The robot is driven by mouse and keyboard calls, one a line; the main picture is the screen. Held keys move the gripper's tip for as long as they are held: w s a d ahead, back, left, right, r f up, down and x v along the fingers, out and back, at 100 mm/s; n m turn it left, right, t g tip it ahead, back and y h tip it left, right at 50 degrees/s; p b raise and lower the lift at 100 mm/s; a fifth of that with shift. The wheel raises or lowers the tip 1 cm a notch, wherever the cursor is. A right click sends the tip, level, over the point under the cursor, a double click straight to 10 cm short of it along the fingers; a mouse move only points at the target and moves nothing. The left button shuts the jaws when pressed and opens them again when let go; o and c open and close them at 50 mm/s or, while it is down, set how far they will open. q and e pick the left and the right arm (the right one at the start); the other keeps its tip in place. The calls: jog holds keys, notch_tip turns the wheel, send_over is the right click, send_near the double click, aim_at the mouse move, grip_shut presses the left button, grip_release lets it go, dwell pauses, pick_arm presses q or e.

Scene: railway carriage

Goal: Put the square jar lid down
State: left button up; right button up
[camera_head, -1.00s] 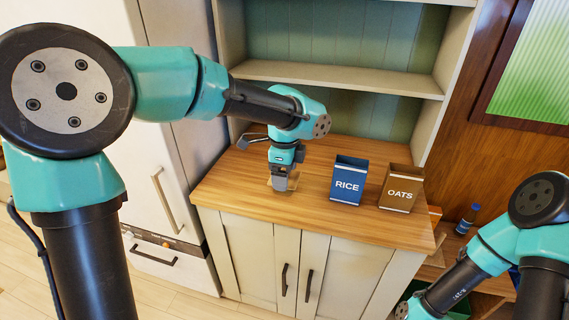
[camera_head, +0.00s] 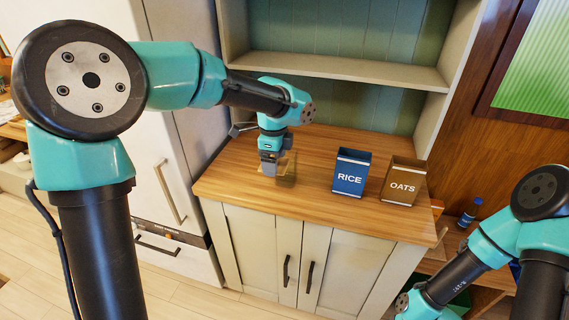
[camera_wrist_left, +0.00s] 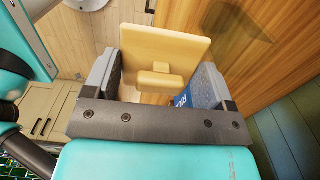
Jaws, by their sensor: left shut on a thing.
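The square jar lid (camera_wrist_left: 168,42) is a flat tan wooden plate with a block-shaped knob (camera_wrist_left: 160,79). In the left wrist view it stands between the two grey fingers of my left gripper (camera_wrist_left: 158,82).
A blue RICE box (camera_head: 350,173) and a brown OATS box (camera_head: 402,182) stand upright to the right on the counter. A shelf (camera_head: 345,75) spans above the back. The counter's front left is clear.

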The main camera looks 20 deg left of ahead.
aim_at(238, 173)
pick_arm(q)
jog(key=w+a+f+n, duration=0.2)
jog(key=w+a+f, duration=0.2)
jog(key=a, duration=0.5)
jog(key=w+a+f+n, duration=0.2)
jog(key=w+a+f, duration=0.2)
jog(key=w+a, duration=0.3)
jog(key=shift+w+a+f, duration=0.15)
jog(key=shift+a+f, duration=0.2)
jog(key=shift+a, duration=0.65)
jog(key=shift+f, duration=0.15)
jog(key=shift+f, duration=3.1)
jog(key=shift+f, duration=0.25)
jog(key=o, duration=0.8)
jog(key=shift+o, duration=0.2)
